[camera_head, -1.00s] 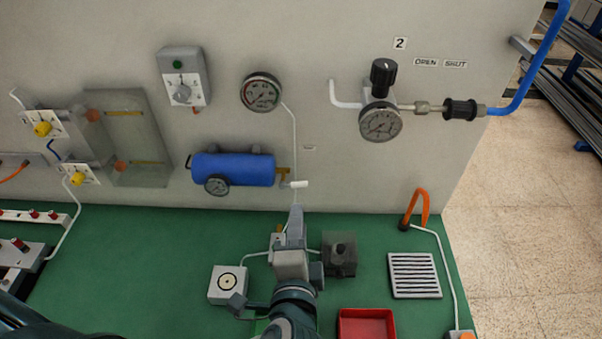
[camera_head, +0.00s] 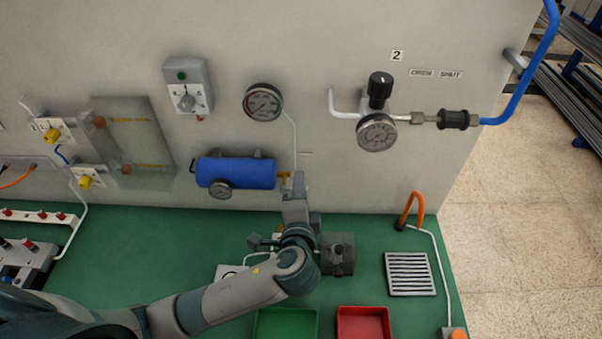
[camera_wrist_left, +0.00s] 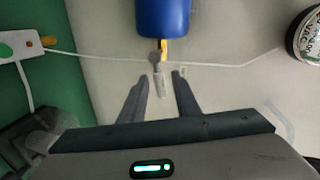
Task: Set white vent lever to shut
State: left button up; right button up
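The white vent lever (camera_wrist_left: 159,83) shows in the left wrist view, below the brass fitting (camera_wrist_left: 163,49) at the end of the blue cylinder (camera_wrist_left: 163,18). It lies between the fingers of my left gripper (camera_wrist_left: 161,77), which is open, with a gap visible on each side. In the head view my left gripper (camera_head: 297,182) is up at the wall, at the right end of the blue cylinder (camera_head: 236,173), and covers the lever there. I cannot tell whether the fingers touch the lever. My right gripper is not in view.
A round gauge (camera_head: 263,102) is on the wall above. Below, on the green bench (camera_head: 370,222), stand a dark grey block (camera_head: 338,255), a slotted plate (camera_head: 409,274), a red tray (camera_head: 363,310) and a green tray (camera_head: 285,311). A thin tube crosses the wall near the lever.

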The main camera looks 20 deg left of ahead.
pick_arm(q)
jog(key=shift+p+x, duration=0.5)
jog(key=shift+x, duration=1.4)
grip_shut()
